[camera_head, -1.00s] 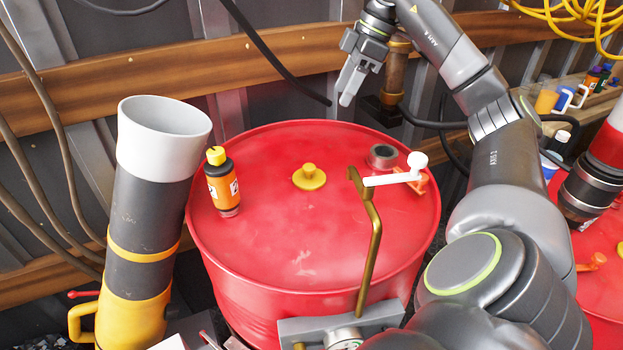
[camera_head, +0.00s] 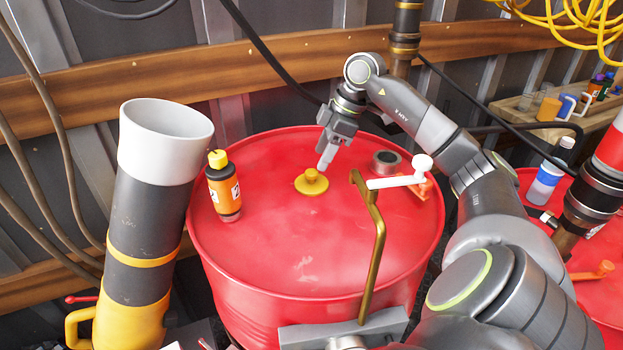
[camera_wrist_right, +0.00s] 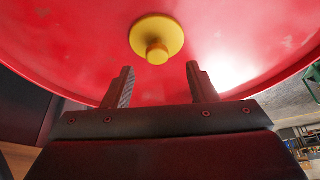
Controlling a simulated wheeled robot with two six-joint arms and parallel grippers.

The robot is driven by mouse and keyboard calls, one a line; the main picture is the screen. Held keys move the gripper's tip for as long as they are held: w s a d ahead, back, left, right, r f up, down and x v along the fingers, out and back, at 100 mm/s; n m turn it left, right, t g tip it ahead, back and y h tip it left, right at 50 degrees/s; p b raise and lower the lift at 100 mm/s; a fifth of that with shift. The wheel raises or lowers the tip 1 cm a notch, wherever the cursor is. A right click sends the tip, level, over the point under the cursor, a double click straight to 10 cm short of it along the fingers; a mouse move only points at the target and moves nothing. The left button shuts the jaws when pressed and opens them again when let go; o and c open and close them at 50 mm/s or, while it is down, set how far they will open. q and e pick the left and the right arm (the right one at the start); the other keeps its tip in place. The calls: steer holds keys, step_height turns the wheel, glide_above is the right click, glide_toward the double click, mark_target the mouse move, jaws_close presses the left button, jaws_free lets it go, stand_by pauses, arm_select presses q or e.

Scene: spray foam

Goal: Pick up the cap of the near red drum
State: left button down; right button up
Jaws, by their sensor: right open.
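The near red drum (camera_head: 290,245) stands upright in the middle of the head view. Its yellow cap (camera_head: 311,182), a flat disc with a raised knob, sits on the drum top. My right gripper (camera_head: 323,167) is above the drum top, just behind and to the right of the cap, pointing down. In the right wrist view, the jaws of my right gripper (camera_wrist_right: 160,85) are open and empty. The cap (camera_wrist_right: 157,38) lies ahead of the fingertips, roughly centred between them, not between the jaws. My left gripper is not in view.
An orange bottle (camera_head: 223,187) stands on the drum's left side. A grey ring fitting (camera_head: 386,162), a white-handled valve (camera_head: 400,181) and a bent brass rod (camera_head: 378,240) are on the right. A tall grey and yellow tube (camera_head: 150,215) stands left of the drum.

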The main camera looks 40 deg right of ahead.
mark_target(312, 172)
steer(key=shift+p+x, duration=0.9)
steer(key=shift+x, duration=1.9)
steer(key=shift+w+d, duration=0.1)
steer(key=shift+w, duration=0.05)
steer(key=c, duration=1)
